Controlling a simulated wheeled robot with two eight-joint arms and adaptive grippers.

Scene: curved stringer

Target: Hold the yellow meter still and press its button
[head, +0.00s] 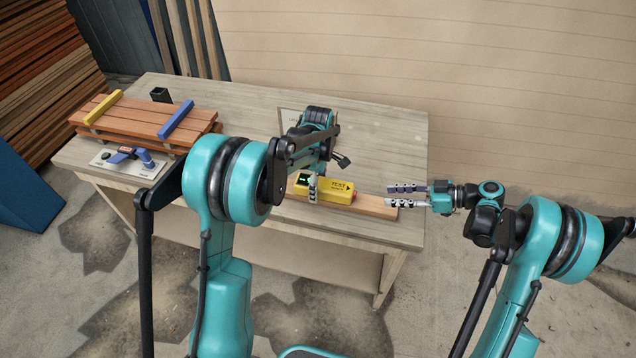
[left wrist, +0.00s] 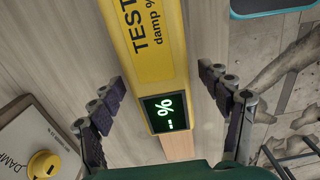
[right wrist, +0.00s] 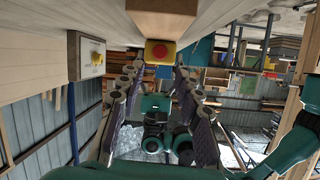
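The yellow meter (head: 338,190) lies on a wooden board (head: 376,206) on the workbench. In the left wrist view its body (left wrist: 146,42) reads "TEST damp %", and its lit green screen (left wrist: 164,113) shows dashes and a percent sign. My left gripper (head: 311,188) is open, its fingers on either side of the meter's screen end with visible gaps. My right gripper (head: 405,195) is open and empty, off the meter's right end and near the board's end. The right wrist view shows the red button (right wrist: 160,52) on the meter's end face, ahead between the open fingers (right wrist: 160,78).

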